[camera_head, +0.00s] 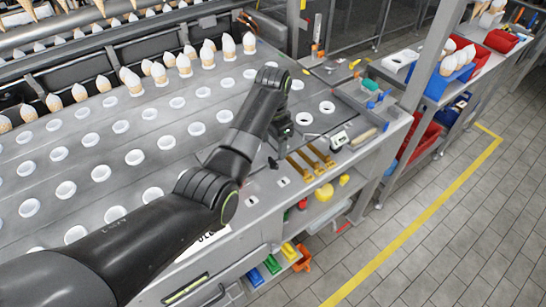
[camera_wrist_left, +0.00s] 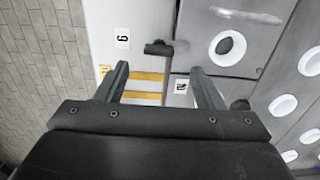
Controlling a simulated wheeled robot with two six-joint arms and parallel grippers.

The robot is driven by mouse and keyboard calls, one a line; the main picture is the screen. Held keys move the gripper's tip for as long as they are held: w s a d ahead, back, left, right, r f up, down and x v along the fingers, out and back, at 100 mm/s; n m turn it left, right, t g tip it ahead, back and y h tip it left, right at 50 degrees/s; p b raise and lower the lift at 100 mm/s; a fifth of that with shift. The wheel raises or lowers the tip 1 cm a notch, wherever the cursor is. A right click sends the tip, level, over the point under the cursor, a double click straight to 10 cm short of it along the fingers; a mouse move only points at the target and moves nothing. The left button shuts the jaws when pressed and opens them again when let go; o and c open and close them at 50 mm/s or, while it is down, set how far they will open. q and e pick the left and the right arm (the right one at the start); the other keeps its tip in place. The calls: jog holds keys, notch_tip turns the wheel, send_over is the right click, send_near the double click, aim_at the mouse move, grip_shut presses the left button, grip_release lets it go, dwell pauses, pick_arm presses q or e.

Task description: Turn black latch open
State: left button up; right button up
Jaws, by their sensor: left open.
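A small black latch (camera_wrist_left: 160,47) sits on the grey metal surface in the left wrist view, with a round grey part at its right end. It lies just beyond the tips of my left gripper (camera_wrist_left: 160,68), between the two fingers in the picture. The fingers are apart and nothing is between them. In the head view my left gripper (camera_head: 279,148) points down over the machine's right edge. A small dark piece at its tip may be the latch, but I cannot tell. My right gripper is not in view.
Yellow bars (camera_head: 312,160) lie just right of my gripper. The machine top (camera_head: 130,110) has rows of white-rimmed holes, with cones standing at the back. A small white device (camera_head: 339,139) and a blue tool (camera_head: 378,99) lie on the right side. Tiled floor (camera_head: 470,230) is clear.

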aim_at(273, 161)
pick_arm(q)
notch_tip(273, 161, down, 6)
jog(key=shift+s+f, duration=0.1)
jog(key=shift+f, duration=0.1)
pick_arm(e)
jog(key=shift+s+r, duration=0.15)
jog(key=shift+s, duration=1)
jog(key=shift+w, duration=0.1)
pick_arm(q)
jog(key=shift+c, duration=0.8)
jog(key=c, duration=0.8)
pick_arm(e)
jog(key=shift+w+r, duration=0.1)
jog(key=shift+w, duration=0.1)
